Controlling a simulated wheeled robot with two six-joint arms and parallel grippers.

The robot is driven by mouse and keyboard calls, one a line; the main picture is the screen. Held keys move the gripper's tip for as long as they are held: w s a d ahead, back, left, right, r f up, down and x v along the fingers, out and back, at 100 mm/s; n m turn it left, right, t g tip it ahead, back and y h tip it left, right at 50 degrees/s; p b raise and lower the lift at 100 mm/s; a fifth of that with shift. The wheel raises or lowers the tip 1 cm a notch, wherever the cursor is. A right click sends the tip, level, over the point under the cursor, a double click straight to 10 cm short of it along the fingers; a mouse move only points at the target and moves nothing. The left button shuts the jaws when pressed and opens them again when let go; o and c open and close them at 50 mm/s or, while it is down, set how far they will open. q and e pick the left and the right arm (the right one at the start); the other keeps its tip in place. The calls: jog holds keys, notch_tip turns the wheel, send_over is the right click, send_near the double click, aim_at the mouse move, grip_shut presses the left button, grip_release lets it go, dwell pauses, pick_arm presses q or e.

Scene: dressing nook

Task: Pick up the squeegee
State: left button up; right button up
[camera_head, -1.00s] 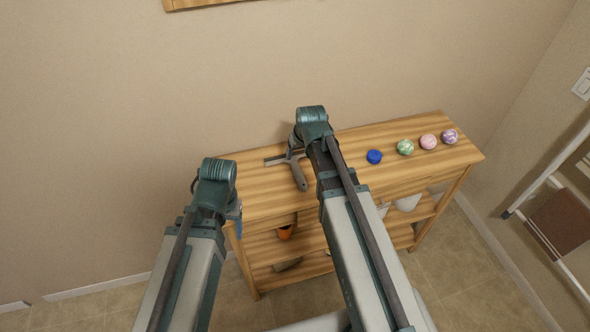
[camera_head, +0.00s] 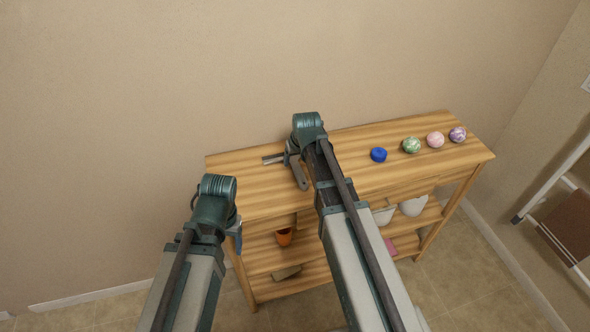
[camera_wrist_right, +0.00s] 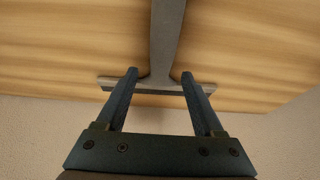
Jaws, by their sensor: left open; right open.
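A grey squeegee lies on the wooden table top; its handle (camera_head: 302,178) and part of its crossbar (camera_head: 271,158) show in the head view. My right gripper (camera_head: 291,150) is over it, largely hidden by its own wrist. In the right wrist view, my right gripper (camera_wrist_right: 160,74) is open, with its fingertips on either side of the squeegee's neck (camera_wrist_right: 163,45), close to the crossbar. I cannot tell whether they touch it. My left gripper (camera_head: 236,232) is at the table's front left edge, away from the squeegee, and is mostly hidden by its arm.
The wooden table (camera_head: 235,180) stands against the wall. A blue round object (camera_head: 378,155) and green, pink and purple balls (camera_head: 411,145) sit on its right half. The lower shelves hold an orange cup (camera_head: 284,237) and white bowls (camera_head: 413,206). A ladder-like rack (camera_head: 553,187) stands at right.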

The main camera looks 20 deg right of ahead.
jog(key=shift+b+x, duration=0.45)
jog(key=shift+x, duration=0.5)
jog(key=shift+r, duration=0.1)
grip_shut()
